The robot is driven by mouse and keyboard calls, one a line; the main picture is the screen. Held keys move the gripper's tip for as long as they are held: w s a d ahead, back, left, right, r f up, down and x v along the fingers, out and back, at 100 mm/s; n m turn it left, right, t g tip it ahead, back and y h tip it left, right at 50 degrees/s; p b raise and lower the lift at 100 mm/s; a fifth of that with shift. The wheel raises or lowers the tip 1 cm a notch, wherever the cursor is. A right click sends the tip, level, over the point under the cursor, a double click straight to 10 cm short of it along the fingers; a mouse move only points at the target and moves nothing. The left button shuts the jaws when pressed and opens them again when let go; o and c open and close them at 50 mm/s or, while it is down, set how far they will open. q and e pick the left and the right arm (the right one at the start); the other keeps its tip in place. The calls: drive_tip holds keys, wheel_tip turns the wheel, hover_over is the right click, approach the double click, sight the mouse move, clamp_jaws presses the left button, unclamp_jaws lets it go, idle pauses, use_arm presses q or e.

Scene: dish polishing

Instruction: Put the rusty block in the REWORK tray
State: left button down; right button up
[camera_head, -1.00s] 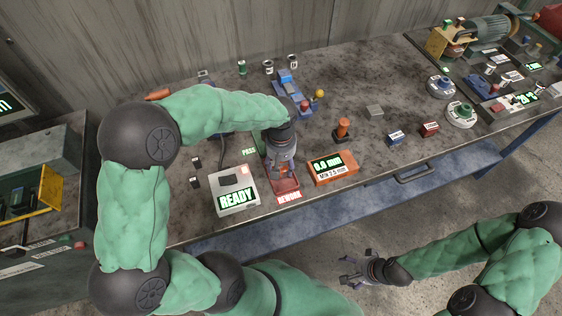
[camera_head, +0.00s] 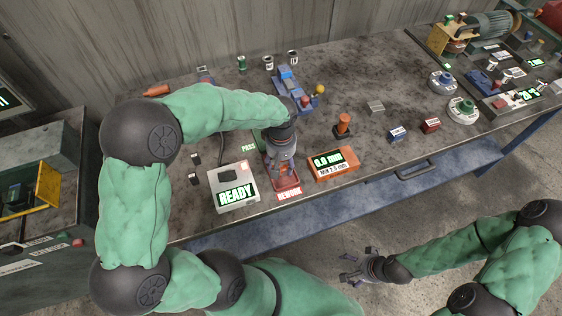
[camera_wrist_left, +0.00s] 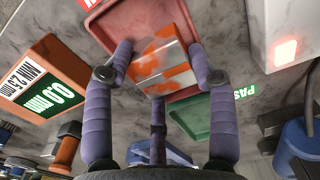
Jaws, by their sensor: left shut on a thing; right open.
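The rusty block (camera_wrist_left: 160,62), silvery with orange rust patches, is between the fingers of my left gripper (camera_wrist_left: 158,54) in the left wrist view. My left gripper (camera_head: 282,172), shut on it, points down over the red REWORK tray (camera_head: 289,184) at the table's front edge. The tray (camera_wrist_left: 104,14) shows behind the block in the wrist view. Whether the block touches the tray floor I cannot tell. In the head view the gripper largely hides the block. My right gripper (camera_head: 358,266) is open and empty, beyond the table's front edge above the floor.
The white READY box (camera_head: 222,203) stands left of the tray and the orange gauge box (camera_head: 334,172) right of it. The green PASS tray (camera_wrist_left: 190,114) lies behind. An orange-handled tool (camera_head: 343,126) stands behind the gauge. The table middle to its right is fairly clear.

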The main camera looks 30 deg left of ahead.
use_arm(q)
drive_tip(key=shift+s+d+f+b, duration=0.1)
drive_tip(key=shift+s+f+b, duration=0.1)
drive_tip(key=shift+f+b, duration=0.3)
drive_tip(key=shift+s+d+f, duration=0.1)
drive_tip(key=shift+s+f, duration=0.1)
drive_tip(key=shift+f, duration=0.15)
drive_tip(key=shift+c, duration=2.3)
unclamp_jaws()
drive_tip(key=shift+o, duration=0.8)
drive_tip(key=shift+w+f, duration=0.2)
drive_tip(key=shift+w+a, duration=0.15)
drive_tip(key=shift+a, duration=0.1)
drive_tip(key=shift+d+r, duration=0.1)
drive_tip(key=shift+r, duration=0.15)
drive_tip(key=shift+r, duration=0.1)
